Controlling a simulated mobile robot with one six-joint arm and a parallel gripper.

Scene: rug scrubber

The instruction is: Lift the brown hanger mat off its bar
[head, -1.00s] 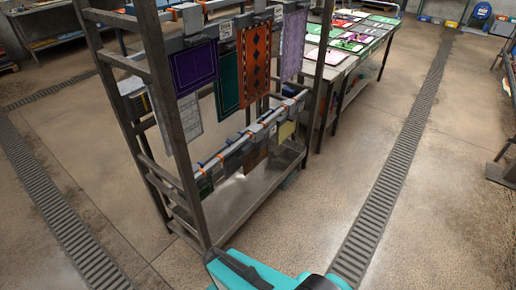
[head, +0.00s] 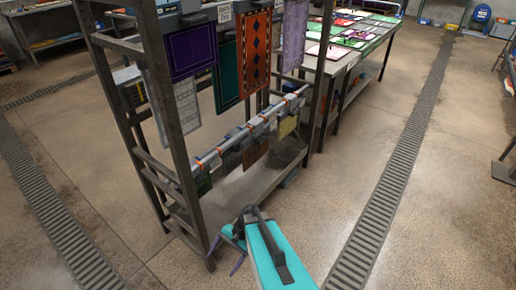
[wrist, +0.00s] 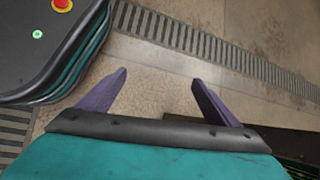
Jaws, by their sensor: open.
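The brown hanger mat (head: 254,153) hangs from the lower bar (head: 240,135) of a dark metal rack. It hangs between a grey mat (head: 232,160) on its left and a yellow mat (head: 287,126) on its right. My gripper (head: 226,257) is in front of the rack, below and nearer than the brown mat, and apart from it. In the wrist view, the two purple fingers of my gripper (wrist: 159,80) are spread over bare floor with nothing between them. The brown mat is not seen in the wrist view.
The rack's near post (head: 182,130) stands close to my arm. Purple (head: 190,52), green (head: 228,75) and orange patterned (head: 257,50) mats hang higher up. A table of coloured mats (head: 350,45) stands behind. Floor on the right, with a drain grate (head: 385,180), is clear.

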